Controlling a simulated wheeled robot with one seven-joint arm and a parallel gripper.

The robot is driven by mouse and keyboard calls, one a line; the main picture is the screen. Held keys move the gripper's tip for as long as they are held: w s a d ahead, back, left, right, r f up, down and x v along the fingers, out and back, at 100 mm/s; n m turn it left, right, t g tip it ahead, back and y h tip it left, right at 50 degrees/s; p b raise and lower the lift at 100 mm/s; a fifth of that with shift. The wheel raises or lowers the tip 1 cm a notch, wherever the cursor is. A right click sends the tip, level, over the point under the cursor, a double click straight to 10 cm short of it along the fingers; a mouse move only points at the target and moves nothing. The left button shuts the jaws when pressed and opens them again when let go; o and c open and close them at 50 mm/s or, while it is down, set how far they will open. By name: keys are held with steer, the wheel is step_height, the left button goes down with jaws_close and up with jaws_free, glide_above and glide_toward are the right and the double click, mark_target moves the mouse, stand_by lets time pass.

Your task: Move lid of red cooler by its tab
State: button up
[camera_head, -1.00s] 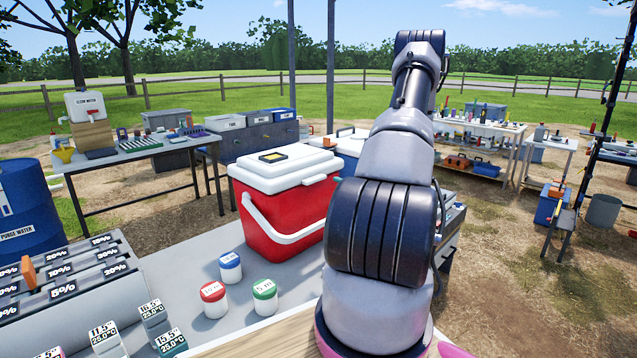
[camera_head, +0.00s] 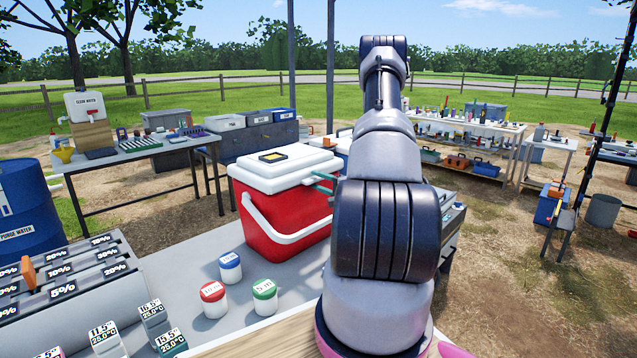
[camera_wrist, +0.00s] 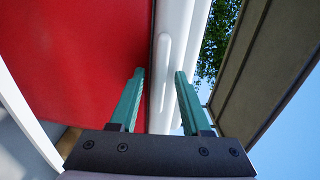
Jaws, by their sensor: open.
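The red cooler (camera_head: 290,222) stands on the table with its white lid (camera_head: 275,175) on top and a white handle across its front. In the wrist view, the red wall (camera_wrist: 75,60) fills the left and the white lid edge (camera_wrist: 187,45) runs upward. A slim white tab (camera_wrist: 165,62) projects from that edge. My gripper (camera_wrist: 160,74) is open, with its two teal fingers on either side of the tab; I cannot tell if either touches it. In the head view, my gripper (camera_head: 324,183) shows at the lid's right side, partly hidden by my arm.
Three white jars with blue (camera_head: 230,262), red (camera_head: 213,294) and green (camera_head: 265,291) caps stand in front of the cooler. A rack with percentage labels (camera_head: 70,285) is at left. Grey bins (camera_head: 250,135) stand behind.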

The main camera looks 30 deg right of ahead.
jaws_close()
stand_by(1.4)
